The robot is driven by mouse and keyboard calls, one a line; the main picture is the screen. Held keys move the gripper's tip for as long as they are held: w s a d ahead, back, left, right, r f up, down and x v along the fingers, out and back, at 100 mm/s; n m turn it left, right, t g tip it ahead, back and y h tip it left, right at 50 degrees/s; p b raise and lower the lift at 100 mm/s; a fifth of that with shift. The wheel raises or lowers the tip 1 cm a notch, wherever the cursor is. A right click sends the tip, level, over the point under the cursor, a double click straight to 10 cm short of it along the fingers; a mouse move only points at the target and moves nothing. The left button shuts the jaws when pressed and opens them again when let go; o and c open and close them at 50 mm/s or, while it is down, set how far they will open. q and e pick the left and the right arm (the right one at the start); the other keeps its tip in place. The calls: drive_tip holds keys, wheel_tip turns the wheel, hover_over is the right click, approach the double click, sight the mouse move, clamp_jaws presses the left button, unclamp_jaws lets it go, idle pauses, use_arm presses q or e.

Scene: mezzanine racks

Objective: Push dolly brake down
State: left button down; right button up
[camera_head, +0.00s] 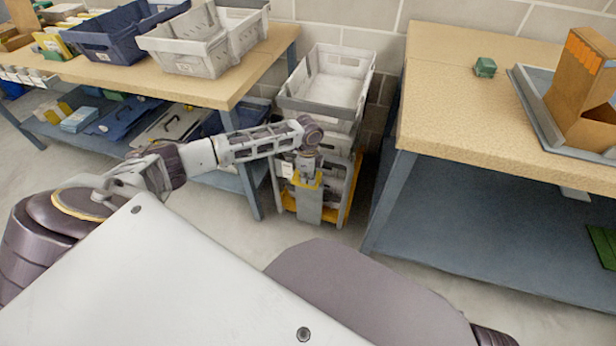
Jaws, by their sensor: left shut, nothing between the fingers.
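The dolly (347,207) stands on the floor between two workbenches. It has a yellow base edge and carries stacked grey crates (327,88). My right gripper is out of view.
The left workbench (262,62) holds a blue bin (115,35) and grey bins (200,45), with flat cases on its lower shelf. The right workbench (450,100) holds a small green box (485,67) and a cardboard box (580,85) on a grey tray. Bench legs stand close on both sides of the dolly.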

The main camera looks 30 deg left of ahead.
sight(308, 186)
use_arm(q)
drive_tip(key=shift+f+p, duration=0.8)
drive_tip(key=shift+f, duration=1.4)
drive_tip(key=shift+s, duration=0.1)
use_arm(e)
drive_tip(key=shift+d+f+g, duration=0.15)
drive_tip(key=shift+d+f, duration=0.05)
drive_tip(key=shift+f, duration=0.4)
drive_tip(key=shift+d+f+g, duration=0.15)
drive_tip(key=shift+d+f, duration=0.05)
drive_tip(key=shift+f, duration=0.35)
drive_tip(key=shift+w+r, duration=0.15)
use_arm(q)
drive_tip(key=shift+p, duration=0.3)
